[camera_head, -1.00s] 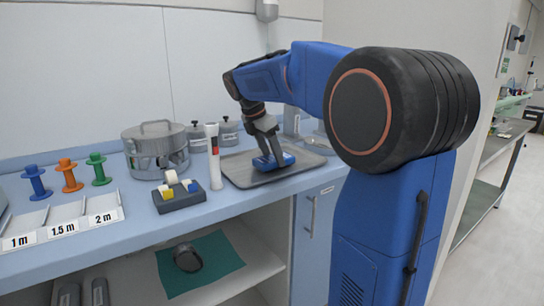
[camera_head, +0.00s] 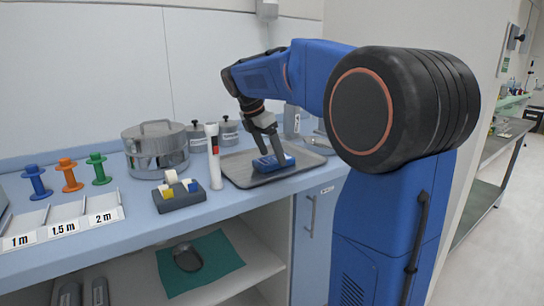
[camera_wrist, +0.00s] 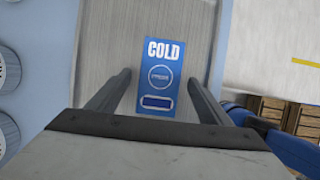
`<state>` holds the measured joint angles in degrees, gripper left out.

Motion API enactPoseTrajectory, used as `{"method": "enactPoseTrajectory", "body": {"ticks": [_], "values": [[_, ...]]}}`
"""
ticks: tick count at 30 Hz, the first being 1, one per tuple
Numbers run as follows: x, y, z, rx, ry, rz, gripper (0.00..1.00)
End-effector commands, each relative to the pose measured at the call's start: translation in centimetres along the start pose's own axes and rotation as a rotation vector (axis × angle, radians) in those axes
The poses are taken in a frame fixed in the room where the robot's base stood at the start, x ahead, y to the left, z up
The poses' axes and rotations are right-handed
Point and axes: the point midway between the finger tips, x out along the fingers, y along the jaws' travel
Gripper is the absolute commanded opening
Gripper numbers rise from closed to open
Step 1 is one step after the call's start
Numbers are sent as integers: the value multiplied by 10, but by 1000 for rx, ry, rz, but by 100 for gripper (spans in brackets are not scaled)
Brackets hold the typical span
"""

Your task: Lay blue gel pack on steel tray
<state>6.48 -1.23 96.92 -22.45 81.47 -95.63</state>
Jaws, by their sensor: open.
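The blue gel pack (camera_head: 273,162), marked "COLD", lies flat on the steel tray (camera_head: 241,178) on the blue counter. The wrist view also shows the gel pack (camera_wrist: 158,75) with the tray surface (camera_wrist: 105,45) around it. My gripper (camera_head: 269,156) is just above the pack, pointing down. In the wrist view my gripper (camera_wrist: 158,80) is open, with one finger on each side of the pack and a gap between each finger and the pack.
A white tube with a red band (camera_head: 214,156) stands close to the tray's left edge. A dark block with coloured pieces (camera_head: 180,198), a steel pot (camera_head: 156,150) and lidded canisters (camera_head: 229,132) stand nearby. A shelf below holds a green cloth (camera_head: 215,262).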

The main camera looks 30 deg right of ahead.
Motion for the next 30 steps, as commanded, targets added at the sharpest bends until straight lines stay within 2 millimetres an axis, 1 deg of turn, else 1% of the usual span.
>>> {"method": "enactPoseTrajectory", "body": {"ticks": [9, 15, 21, 27, 30], "values": [[-61, 1, 0, 0, 0, 3, 73], [-92, 0, 0, -1, 0, 2, 73], [-106, 0, 0, 0, 0, 0, 73], [-107, -1, 0, 1, 0, 0, 73], [-106, -6, -3, 24, 5, 7, 73]]}}
